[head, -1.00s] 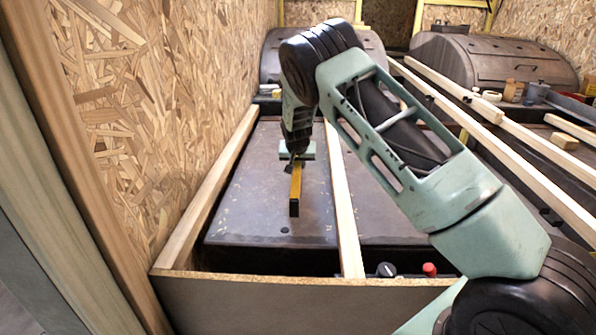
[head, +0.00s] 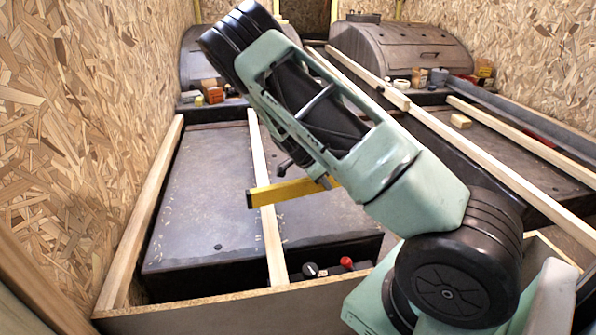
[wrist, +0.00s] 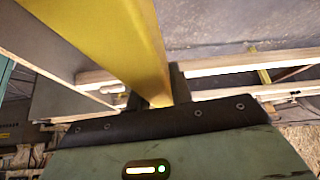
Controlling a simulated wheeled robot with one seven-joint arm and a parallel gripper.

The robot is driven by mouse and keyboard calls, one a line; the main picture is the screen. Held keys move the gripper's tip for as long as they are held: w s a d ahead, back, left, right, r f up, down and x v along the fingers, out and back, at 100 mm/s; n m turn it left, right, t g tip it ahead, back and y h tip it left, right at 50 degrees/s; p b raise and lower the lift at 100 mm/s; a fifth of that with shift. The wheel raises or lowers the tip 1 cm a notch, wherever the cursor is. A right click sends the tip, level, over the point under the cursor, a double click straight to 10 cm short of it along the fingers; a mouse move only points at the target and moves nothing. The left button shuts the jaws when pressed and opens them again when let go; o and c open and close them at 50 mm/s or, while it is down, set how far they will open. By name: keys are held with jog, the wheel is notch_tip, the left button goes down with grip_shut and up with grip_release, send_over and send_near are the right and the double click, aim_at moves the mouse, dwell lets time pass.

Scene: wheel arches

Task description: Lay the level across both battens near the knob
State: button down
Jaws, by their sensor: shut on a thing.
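The yellow level (head: 284,192) is held roughly crosswise in the head view, its dark left end just past the middle batten (head: 265,190). It appears to be above that batten; I cannot tell any gap. The left batten (head: 147,205) runs along the wall, well apart from the level. My gripper (head: 326,183) is shut on the level, partly hidden by my arm. In the wrist view the level (wrist: 112,38) runs up from the jaws (wrist: 163,98).
A front board (head: 210,307) closes the near end of the bay. OSB walls (head: 70,130) stand at the left and right. Long timbers (head: 480,155) lie to the right. Small jars and boxes (head: 213,95) stand at the back. The dark panel (head: 200,200) between the battens is clear.

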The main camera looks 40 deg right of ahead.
jog(key=s+d+f+m+g+b, duration=0.1)
jog(key=s+f+m+b, duration=0.1)
jog(key=s+f+b, duration=0.2)
jog(key=shift+d+f+y+b, duration=0.3)
jog(key=shift+f+b, duration=0.5)
jog(key=shift+f, duration=0.8)
dwell(0.4)
jog(key=c, duration=1.2)
grip_release()
jog(key=shift+o, duration=0.2)
jog(key=shift+a, duration=0.1)
notch_tip(320, 180, up, 15)
jog(key=p, duration=0.6)
send_over(295, 189)
jog(key=s+d, duration=0.2)
jog(key=d, duration=0.1)
jog(key=shift+w+f, duration=0.15)
jog(key=shift+w, duration=0.1)
